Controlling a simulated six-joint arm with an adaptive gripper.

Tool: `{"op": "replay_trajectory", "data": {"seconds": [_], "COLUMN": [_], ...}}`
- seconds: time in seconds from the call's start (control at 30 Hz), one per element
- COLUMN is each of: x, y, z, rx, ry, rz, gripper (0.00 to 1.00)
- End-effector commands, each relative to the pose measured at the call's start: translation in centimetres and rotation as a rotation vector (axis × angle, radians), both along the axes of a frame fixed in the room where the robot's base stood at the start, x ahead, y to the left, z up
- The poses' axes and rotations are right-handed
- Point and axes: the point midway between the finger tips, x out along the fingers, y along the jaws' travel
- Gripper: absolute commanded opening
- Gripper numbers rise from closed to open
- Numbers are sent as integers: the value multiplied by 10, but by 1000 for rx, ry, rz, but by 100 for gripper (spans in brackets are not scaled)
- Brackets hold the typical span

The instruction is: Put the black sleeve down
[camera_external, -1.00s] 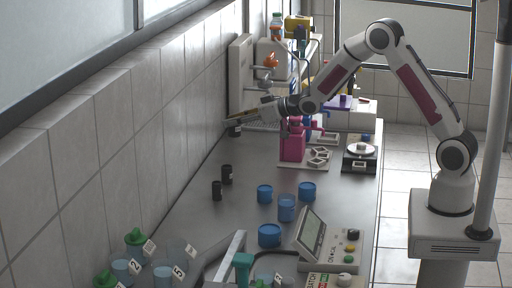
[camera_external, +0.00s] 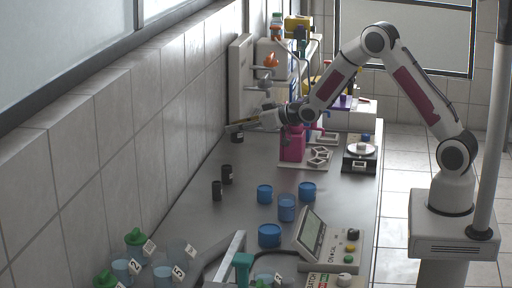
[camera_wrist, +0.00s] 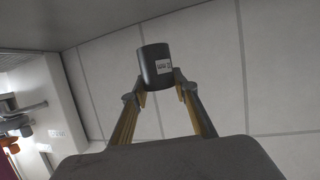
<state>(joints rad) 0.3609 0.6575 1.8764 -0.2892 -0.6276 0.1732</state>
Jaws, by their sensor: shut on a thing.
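My gripper (camera_external: 232,127) reaches out over the far left of the bench, close to the tiled wall. It is shut on a black sleeve (camera_external: 237,137), which shows small and dark at the fingertips. In the wrist view the black sleeve (camera_wrist: 153,57) is a dark cylinder with a white printed label, held between the two fingertips (camera_wrist: 158,85). I cannot tell whether its lower end touches the bench. Two other black sleeves, one nearer (camera_external: 217,190) and one farther (camera_external: 227,174), stand upright on the bench.
Several blue containers (camera_external: 286,208) stand mid-bench. A pink stand (camera_external: 292,145) and a balance (camera_external: 360,154) are to the right of my gripper. A white panel with apparatus (camera_external: 240,75) rises behind. The bench (camera_external: 190,225) is clear around the standing sleeves.

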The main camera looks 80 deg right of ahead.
Motion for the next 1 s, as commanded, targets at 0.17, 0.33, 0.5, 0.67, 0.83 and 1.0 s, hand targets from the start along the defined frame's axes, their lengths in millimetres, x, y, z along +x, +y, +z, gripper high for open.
{"op": "replay_trajectory", "data": {"seconds": [0.17,0.33,0.5,0.67,0.83,1.0], "x": [0,0,0,0,0,0], "y": [0,0,0,0,0,0], "z": [-25,-41,-45,-44,-47,-60], "rx": [1,1,1,1,1,1], "ry": [3,1,0,0,1,2], "rz": [0,0,0,0,0,0], "gripper": [9,9,9,9,9,9]}}
